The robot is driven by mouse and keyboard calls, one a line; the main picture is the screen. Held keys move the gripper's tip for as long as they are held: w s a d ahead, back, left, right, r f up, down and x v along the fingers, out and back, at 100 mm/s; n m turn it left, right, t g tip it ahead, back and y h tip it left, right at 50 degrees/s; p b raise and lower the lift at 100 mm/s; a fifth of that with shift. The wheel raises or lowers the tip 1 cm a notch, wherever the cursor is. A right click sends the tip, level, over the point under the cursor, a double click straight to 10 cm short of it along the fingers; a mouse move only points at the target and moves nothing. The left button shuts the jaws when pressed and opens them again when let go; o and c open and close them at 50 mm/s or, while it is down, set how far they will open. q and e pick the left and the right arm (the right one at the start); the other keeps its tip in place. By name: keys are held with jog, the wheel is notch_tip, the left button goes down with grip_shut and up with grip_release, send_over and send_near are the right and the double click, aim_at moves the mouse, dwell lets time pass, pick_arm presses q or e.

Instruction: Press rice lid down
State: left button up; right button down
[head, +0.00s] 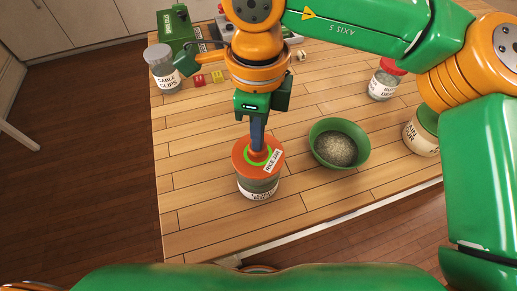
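The rice jar (259,186) stands upright near the front of the wooden table, with a printed label low on its side. Its round orange lid (240,166) with a green ring sits on top, and a white tag reading rice jar lies across the lid's right edge. I cannot tell whether the lid is fully seated. My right gripper (257,149) points straight down over the lid's middle. Its dark fingers look together, with the tips at the orange centre of the lid; contact is hard to judge. My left gripper is not in view.
A green bowl (324,157) of grain stands right of the jar. A red-lidded jar (382,85), another labelled jar (419,139) and a cable clips jar (164,76) stand farther off. Small red (199,81) and yellow blocks lie at back left. Table (195,205) left of the jar is clear.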

notch_tip(320, 180, up, 7)
jog(key=p, duration=0.6)
notch_tip(320, 180, up, 7)
dwell(0.5)
